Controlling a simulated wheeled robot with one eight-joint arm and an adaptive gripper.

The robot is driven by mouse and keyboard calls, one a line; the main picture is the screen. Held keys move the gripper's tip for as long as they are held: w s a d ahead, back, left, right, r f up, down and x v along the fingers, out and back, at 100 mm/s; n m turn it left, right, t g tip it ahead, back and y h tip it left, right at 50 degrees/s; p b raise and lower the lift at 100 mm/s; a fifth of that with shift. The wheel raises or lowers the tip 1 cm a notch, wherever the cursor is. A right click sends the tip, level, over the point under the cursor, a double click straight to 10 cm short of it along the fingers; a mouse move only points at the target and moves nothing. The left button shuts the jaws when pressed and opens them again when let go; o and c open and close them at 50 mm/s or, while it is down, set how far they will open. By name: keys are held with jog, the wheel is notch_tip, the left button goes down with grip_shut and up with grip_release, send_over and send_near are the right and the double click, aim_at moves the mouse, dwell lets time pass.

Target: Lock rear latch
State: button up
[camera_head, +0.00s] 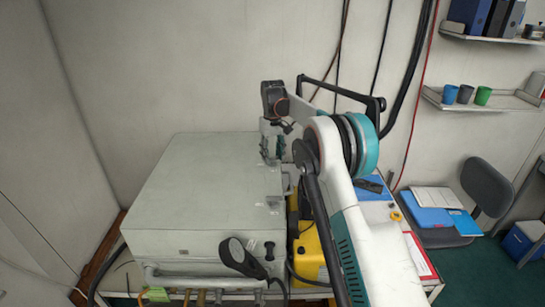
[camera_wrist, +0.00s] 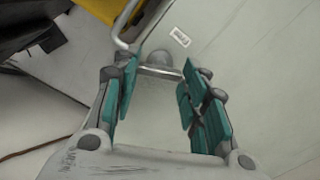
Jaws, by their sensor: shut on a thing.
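A large pale grey box (camera_head: 200,185) with a flat lid stands on a bench. My gripper (camera_head: 268,150) points down at the far right edge of its lid. In the wrist view, a rounded metal latch piece (camera_wrist: 160,58) with a bar lies at the fingertips, and my gripper (camera_wrist: 158,84) is shut on it. I take this as the rear latch. My fingers hide most of it in the head view, and I cannot tell whether it is locked. Another small latch (camera_head: 274,202) sits nearer on the same edge. A side handle (camera_head: 288,184) is between them.
A yellow case (camera_head: 309,252) stands right of the box, partly behind my arm. A chair (camera_head: 486,186) and wall shelves (camera_head: 480,100) are at the right. The lid top is clear.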

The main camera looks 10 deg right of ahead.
jog(key=m, duration=0.4)
jog(key=shift+m+b, duration=0.3)
jog(key=shift+b, duration=0.1)
dwell(0.5)
jog(key=o, duration=1.1)
jog(key=shift+d, duration=0.1)
jog(key=shift+o, duration=0.2)
jog(key=shift+r, duration=0.1)
notch_tip(320, 180, up, 12)
